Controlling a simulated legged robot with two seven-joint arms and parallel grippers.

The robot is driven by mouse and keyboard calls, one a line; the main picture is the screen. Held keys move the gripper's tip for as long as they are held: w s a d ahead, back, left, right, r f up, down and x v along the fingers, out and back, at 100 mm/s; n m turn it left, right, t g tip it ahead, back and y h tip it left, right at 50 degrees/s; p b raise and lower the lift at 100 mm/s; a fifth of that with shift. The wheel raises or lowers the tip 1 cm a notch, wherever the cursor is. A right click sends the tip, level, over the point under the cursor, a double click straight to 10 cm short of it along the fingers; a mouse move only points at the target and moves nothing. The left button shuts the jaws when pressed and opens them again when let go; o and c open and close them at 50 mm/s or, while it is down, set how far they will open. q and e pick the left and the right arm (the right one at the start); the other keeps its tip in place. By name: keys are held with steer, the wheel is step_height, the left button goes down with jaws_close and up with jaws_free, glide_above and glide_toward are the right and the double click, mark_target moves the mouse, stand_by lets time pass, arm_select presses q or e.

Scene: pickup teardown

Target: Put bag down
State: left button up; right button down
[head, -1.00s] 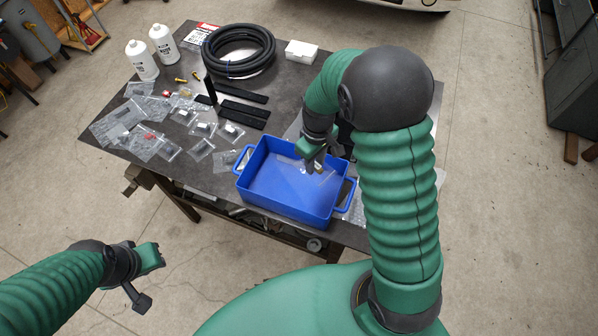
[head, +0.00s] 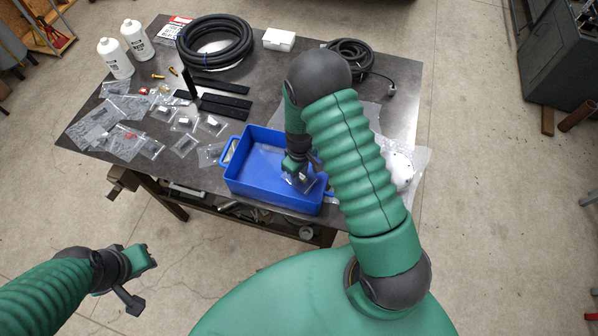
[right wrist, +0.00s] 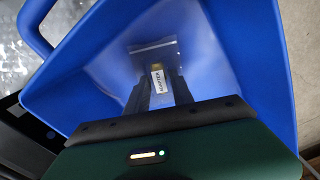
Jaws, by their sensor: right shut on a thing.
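A clear plastic bag (right wrist: 156,62) with a white label is pinched in my right gripper (right wrist: 150,92) in the right wrist view. In the head view my right gripper (head: 299,166) is inside the right part of the blue bin (head: 262,187), and the bag (head: 304,183) hangs below its fingers. Whether the bag touches the bin floor I cannot tell. The bin's blue wall (right wrist: 70,92) surrounds the bag in the right wrist view. My left gripper (head: 140,280) is open and empty, off the table at lower left.
Several small clear bags (head: 184,146) lie on the dark table (head: 270,85) left of the bin. Black bars (head: 222,105), a coiled hose (head: 215,40), two white bottles (head: 115,58) and a white box (head: 279,39) stand or lie farther back. A coiled cable (head: 352,55) lies behind my right arm.

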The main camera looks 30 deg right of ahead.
steer(key=shift+a+f, duration=0.25)
steer(key=shift+f, duration=0.1)
steer(key=shift+a, duration=0.25)
steer(key=c, duration=1.5)
jaws_free()
steer(key=shift+d+f, duration=0.15)
steer(key=shift+f, duration=0.05)
steer(key=shift+c, duration=0.2)
steer(key=o, duration=0.4)
steer(key=shift+d, duration=0.3)
steer(key=shift+o, duration=0.2)
steer(key=shift+s+d, duration=0.1)
arm_select(q)
steer(key=shift+s+a, duration=0.1)
steer(key=shift+s, duration=0.05)
steer(key=shift+a, duration=0.15)
arm_select(e)
steer(key=shift+a, duration=0.2)
arm_select(q)
steer(key=shift+a, duration=0.25)
arm_select(e)
steer(key=shift+a, duration=0.15)
